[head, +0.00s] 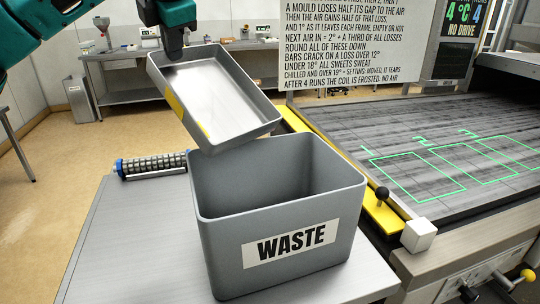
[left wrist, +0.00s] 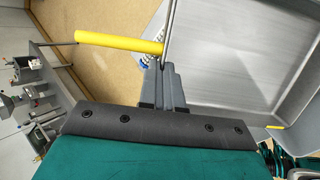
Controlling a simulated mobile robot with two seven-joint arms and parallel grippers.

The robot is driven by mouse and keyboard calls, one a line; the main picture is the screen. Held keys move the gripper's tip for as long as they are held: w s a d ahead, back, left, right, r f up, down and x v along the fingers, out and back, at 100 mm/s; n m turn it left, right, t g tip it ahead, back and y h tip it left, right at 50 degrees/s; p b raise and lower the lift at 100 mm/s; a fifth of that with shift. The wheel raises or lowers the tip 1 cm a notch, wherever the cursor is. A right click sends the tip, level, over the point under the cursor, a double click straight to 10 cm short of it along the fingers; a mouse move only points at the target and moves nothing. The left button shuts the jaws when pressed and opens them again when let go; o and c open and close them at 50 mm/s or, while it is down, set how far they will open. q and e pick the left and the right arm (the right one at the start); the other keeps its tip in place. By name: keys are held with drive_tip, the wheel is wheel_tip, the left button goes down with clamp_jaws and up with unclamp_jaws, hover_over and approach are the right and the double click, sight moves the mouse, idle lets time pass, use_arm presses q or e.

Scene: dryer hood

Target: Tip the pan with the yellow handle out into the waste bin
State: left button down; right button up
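The grey pan (head: 215,95) is held in the air above the back left of the waste bin, tilted with its near end lower. Its inside looks bare. Yellow shows along its left side; the yellow handle (left wrist: 120,43) shows clearly in the left wrist view. My left gripper (head: 174,50) is at the pan's far rim; in the left wrist view its fingers (left wrist: 165,75) are closed on the pan's edge. The grey waste bin (head: 290,215), labelled WASTE, stands upright and open on a grey top. Its floor is hidden. My right gripper is out of view.
A ribbed roller with blue ends (head: 152,165) lies left of the bin. A yellow rail with a black knob (head: 382,195) and a white cube (head: 418,235) are at its right. A belt with green outlines (head: 440,165) lies beyond. A text board (head: 350,45) stands behind.

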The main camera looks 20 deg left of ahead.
use_arm(q)
drive_tip(key=w+a+f+g+h, duration=0.3)
drive_tip(key=w+a+f+h, duration=0.1)
drive_tip(key=a+f, duration=0.4)
drive_tip(key=shift+w+a+f+n+h, duration=0.2)
drive_tip(key=shift+f+n+h, duration=0.1)
drive_tip(key=shift+f+h, duration=0.75)
drive_tip(key=shift+f, duration=0.15)
drive_tip(key=shift+s, duration=0.1)
